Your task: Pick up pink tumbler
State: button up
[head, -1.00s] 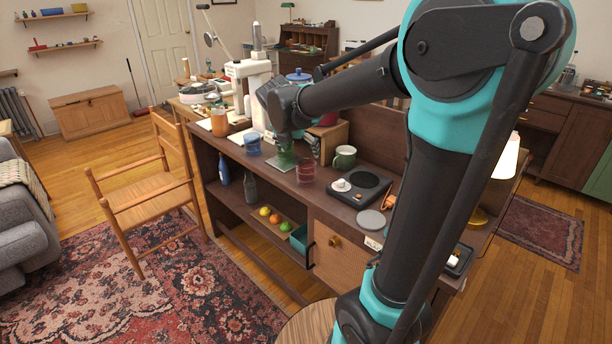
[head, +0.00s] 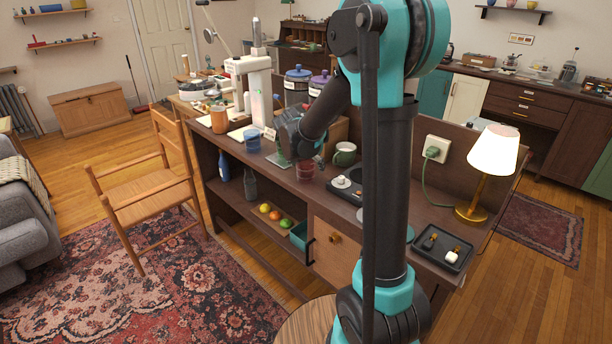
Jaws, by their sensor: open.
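The pink tumbler (head: 305,171) stands upright on the dark wooden sideboard (head: 262,177), near its front edge. My gripper (head: 303,155) points down at the tumbler and hides its upper part. My gripper is open, with its fingers small and dark in this view. I cannot tell whether the fingers are beside the tumbler's rim or still above it.
A blue tumbler (head: 252,142) and an orange cup (head: 220,121) stand to the left. Lidded jars (head: 297,88) stand behind. My arm hides part of the sideboard.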

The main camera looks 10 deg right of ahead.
jog(key=shift+x, duration=0.9)
jog(key=c, duration=1.5)
jog(key=shift+c, duration=0.2)
